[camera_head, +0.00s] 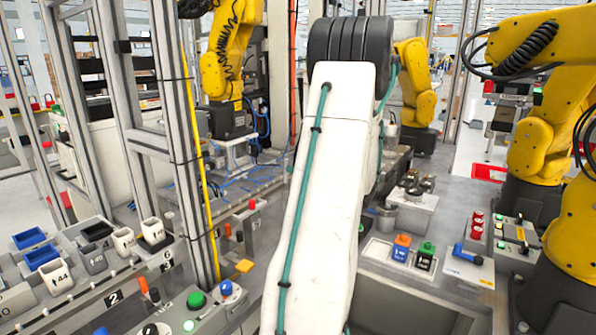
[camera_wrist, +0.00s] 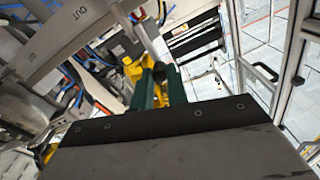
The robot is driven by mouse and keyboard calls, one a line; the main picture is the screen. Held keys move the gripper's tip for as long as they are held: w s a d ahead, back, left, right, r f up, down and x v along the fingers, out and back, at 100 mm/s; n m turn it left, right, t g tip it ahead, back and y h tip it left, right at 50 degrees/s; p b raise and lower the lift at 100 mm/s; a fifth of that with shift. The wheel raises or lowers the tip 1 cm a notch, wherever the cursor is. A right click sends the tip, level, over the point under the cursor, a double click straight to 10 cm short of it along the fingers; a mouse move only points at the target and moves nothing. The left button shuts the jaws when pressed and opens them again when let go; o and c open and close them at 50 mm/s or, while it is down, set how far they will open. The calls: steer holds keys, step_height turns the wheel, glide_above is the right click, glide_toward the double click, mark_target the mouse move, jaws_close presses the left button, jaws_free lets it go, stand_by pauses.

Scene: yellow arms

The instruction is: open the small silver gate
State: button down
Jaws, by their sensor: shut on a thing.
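My gripper (camera_wrist: 160,78) shows in the wrist view as two green fingers beyond a dark plate. The fingers are shut on a small dark piece (camera_wrist: 159,71), which looks like the handle of the small silver gate. A silver bar (camera_wrist: 147,38) rises just beyond the fingertips and appears to be part of that gate. Most of the gate is hidden or too small to make out, so I cannot tell how far it stands open. In the head view my own white arm hides the gripper and the gate.
A grey plate marked OUT (camera_wrist: 84,27) lies left of the fingers. A framed clear panel with a dark handle (camera_wrist: 265,72) stands at right. In the head view, yellow arms (camera_head: 556,60) crowd the right, and silver posts (camera_head: 170,120) and bins (camera_head: 55,275) the left.

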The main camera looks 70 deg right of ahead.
steer(key=shift+a+f, duration=0.1)
steer(key=shift+f, duration=0.15)
steer(key=c, duration=1.4)
jaws_free()
steer(key=shift+o, duration=0.2)
steer(key=shift+r, duration=0.1)
steer(key=v, duration=0.7)
steer(key=shift+s, duration=0.4)
